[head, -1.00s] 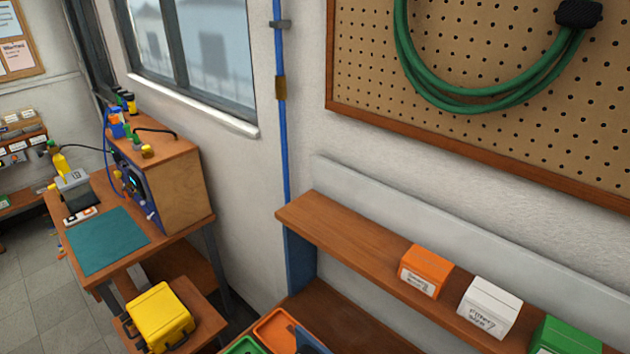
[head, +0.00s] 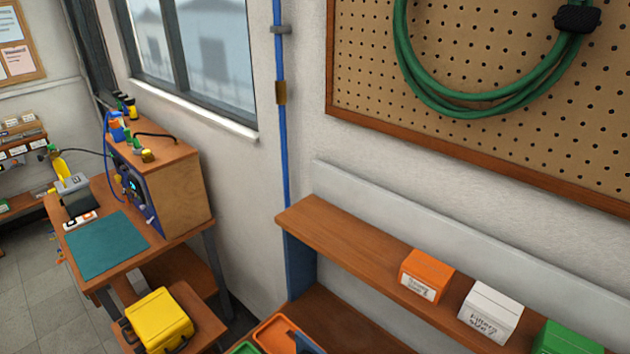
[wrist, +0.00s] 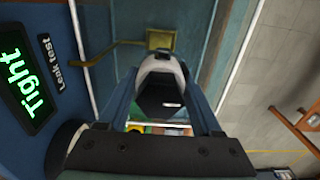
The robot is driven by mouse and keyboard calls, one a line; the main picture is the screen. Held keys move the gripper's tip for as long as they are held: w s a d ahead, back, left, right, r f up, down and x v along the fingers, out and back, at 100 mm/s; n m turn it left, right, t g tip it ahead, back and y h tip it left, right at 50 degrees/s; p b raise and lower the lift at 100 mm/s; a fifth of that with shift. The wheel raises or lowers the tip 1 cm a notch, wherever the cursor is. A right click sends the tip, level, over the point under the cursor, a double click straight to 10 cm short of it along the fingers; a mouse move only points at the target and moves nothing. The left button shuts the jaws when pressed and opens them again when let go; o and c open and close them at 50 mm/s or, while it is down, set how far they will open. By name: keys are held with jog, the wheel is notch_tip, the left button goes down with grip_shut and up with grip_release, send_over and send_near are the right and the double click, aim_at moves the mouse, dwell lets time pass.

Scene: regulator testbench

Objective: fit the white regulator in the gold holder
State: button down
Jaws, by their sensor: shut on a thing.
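In the wrist view, my gripper (wrist: 162,95) is shut on the white regulator (wrist: 160,67), which has a white rounded body and a black face towards the camera. The gold holder (wrist: 161,38) shows as a square gold piece just beyond the regulator. A gold bar (wrist: 100,52) runs from it to the left. The regulator overlaps the holder's near side in this view, and I cannot tell whether they touch. Neither my gripper, the regulator nor the holder can be made out in the head view.
A lit display (wrist: 25,80) reading "Tight", labelled "Leak test", stands close on the left in the wrist view. The head view shows a bench with a teal mat (head: 106,244), a yellow case (head: 158,318), and a shelf (head: 340,238) with orange, white and green boxes.

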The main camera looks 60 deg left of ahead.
notch_tip(320, 180, down, 8)
jog(key=b, duration=0.1)
jog(key=shift+f+b, duration=0.25)
jog(key=shift+b, duration=0.15)
dwell(7.1)
